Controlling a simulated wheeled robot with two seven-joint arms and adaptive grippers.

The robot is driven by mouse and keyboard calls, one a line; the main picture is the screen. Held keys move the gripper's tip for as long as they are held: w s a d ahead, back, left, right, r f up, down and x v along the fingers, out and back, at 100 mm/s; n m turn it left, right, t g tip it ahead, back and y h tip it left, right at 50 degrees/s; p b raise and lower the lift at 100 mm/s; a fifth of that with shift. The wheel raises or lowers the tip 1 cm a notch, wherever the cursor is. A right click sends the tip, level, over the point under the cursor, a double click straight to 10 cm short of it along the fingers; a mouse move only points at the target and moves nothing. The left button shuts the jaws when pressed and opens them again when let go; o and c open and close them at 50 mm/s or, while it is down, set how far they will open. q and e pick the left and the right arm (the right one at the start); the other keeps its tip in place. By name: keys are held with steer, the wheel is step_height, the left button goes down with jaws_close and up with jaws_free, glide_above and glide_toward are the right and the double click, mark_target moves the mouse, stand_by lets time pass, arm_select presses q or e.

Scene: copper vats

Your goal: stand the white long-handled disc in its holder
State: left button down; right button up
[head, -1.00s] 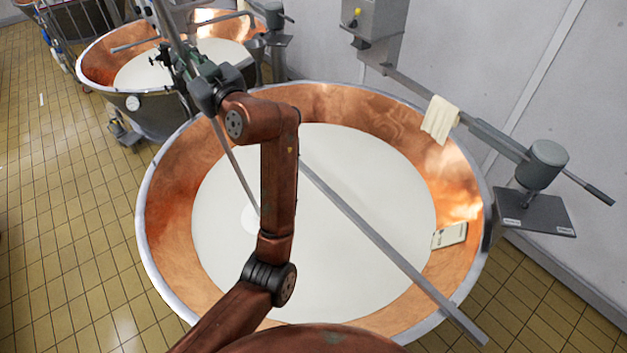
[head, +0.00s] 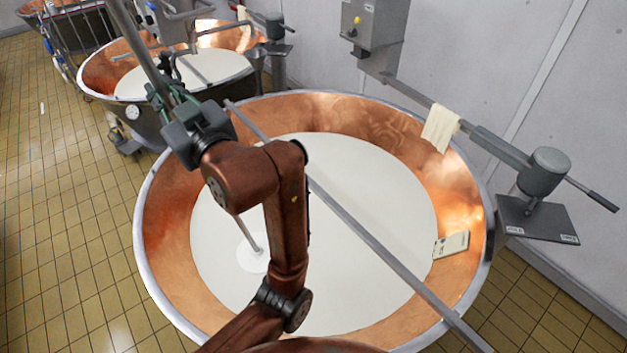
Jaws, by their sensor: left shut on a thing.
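The white long-handled disc (head: 250,262) shows low in the near copper vat, over the white liquid. I cannot tell whether it touches the liquid. Its thin grey handle (head: 137,45) slants up to the left, past my wrist and out of the top of the view. My left gripper (head: 174,102) is shut on this handle, above the vat's far left rim. My own arm hides part of the handle and of the vat. I cannot make out the disc's holder for certain. My right gripper is not in view.
The near copper vat (head: 399,119) has a grey bar (head: 372,232) lying across it. A cream cloth (head: 440,128) hangs on the wall-side beam, near a grey bracket plate (head: 536,218). A pale card-like thing (head: 451,244) rests inside the right wall. Another vat (head: 101,72) stands behind.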

arm_select(q)
steer(key=s+r+p, duration=0.1)
steer(key=s+p, duration=0.2)
steer(key=s, duration=2.4)
steer(key=shift+s+r, duration=0.25)
steer(key=shift+s, duration=0.15)
steer(key=shift+w, duration=0.1)
